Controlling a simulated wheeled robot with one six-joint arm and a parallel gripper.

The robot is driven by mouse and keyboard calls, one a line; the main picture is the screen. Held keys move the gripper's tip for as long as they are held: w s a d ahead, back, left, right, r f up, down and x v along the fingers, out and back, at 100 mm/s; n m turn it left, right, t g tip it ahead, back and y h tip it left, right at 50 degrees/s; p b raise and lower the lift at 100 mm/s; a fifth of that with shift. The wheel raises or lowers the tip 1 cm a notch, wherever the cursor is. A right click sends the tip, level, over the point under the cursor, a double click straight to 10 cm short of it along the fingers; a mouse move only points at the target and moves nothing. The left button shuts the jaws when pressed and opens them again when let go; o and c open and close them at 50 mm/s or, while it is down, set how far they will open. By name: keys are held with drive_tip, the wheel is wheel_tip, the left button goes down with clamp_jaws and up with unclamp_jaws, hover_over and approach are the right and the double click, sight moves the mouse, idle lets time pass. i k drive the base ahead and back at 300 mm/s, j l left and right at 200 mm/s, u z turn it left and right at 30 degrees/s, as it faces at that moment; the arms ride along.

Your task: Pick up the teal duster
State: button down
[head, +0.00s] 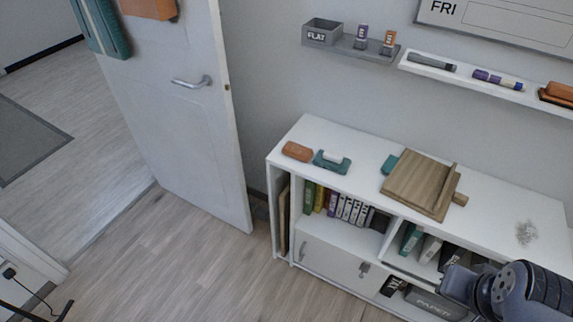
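Two teal things lie on the white shelf desk (480,195). One teal block (326,166), with a white piece on its top, lies near the left end, just right of an orange-brown block. A second teal block (389,164) lies farther right, partly hidden beside a wooden board. I cannot tell for sure which one is the teal duster. Part of my dark arm shows in the bottom right corner, in front of the desk and well apart from both. No gripper fingers can be made out.
An orange-brown block (297,151) lies at the desk's left end. A wooden board with a handle (416,187) lies mid-desk, and a pile of small clear bits (525,233) lies right. Wall ledges (472,79) hold markers above. A door (180,120) stands open at left; floor before the desk is clear.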

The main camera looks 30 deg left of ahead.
sight(327, 159)
drive_tip(key=u, duration=0.95)
drive_tip(key=i+j+z, duration=0.15)
drive_tip(key=i, duration=0.25)
drive_tip(key=i+j+z, duration=0.1)
drive_tip(key=i+j, duration=0.15)
drive_tip(key=i, duration=0.15)
drive_tip(key=i+j+z, duration=0.15)
drive_tip(key=i, duration=0.25)
drive_tip(key=j, duration=0.1)
